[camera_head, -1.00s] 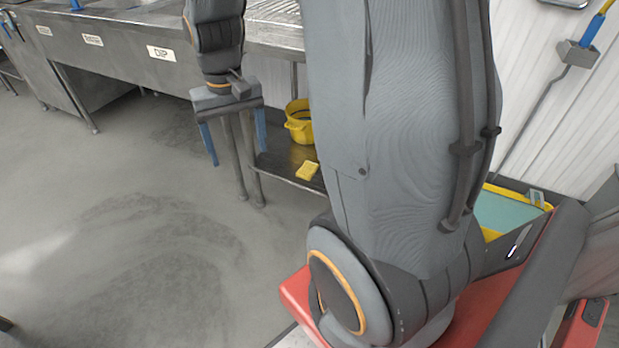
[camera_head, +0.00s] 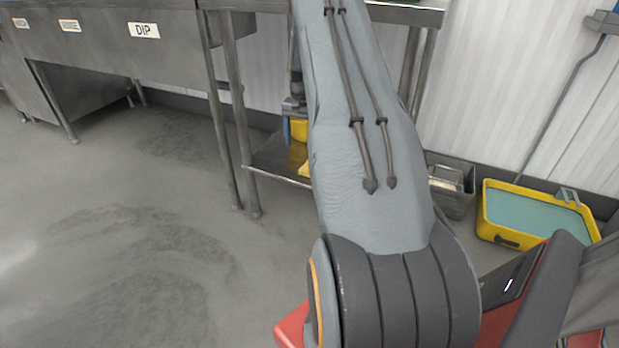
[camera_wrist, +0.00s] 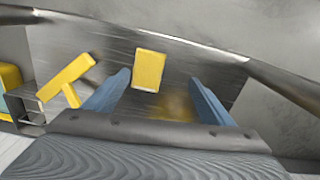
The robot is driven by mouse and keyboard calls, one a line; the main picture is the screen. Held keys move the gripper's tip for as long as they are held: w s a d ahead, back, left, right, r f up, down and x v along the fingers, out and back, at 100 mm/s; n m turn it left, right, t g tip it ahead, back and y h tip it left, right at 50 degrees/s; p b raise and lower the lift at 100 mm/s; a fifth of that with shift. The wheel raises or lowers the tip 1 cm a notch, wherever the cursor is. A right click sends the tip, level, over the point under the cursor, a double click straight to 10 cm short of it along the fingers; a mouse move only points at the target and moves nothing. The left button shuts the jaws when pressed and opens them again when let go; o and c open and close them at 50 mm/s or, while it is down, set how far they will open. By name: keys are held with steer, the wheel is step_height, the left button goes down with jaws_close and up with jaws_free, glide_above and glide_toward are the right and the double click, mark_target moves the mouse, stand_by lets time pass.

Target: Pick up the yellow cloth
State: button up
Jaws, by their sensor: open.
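The yellow cloth (camera_wrist: 149,70) is a small flat rectangle on the metal lower shelf (camera_wrist: 215,65). In the wrist view it lies beyond and between the tips of my blue fingers, nearer the left one. My gripper (camera_wrist: 160,76) is open, with nothing held. In the head view only an edge of the cloth (camera_head: 304,169) shows beside my arm on the shelf (camera_head: 272,160). My arm hides most of my gripper there.
A yellow bucket (camera_head: 299,129) is on the shelf, partly hidden. A yellow T-shaped item (camera_wrist: 66,80) lies left of the cloth in the wrist view. Table legs (camera_head: 243,140) flank the shelf. A yellow tub (camera_head: 495,215) stands right. Floor at left is clear.

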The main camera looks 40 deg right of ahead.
steer(key=shift+m, duration=0.4)
steer(key=d+f, duration=0.2)
steer(key=d, duration=0.1)
steer(key=shift+s+d+f+b, duration=0.3)
steer(key=shift+s+f, duration=0.05)
steer(key=shift+f, duration=0.05)
steer(key=shift+d+f+b, duration=0.25)
steer(key=shift+f+b, duration=0.1)
steer(key=shift+f, duration=0.9)
steer(key=shift+s+f+b, duration=0.1)
steer(key=shift+f+b, duration=1.05)
steer(key=shift+f, duration=1.6)
steer(key=shift+c, duration=0.3)
steer(key=c, duration=1.1)
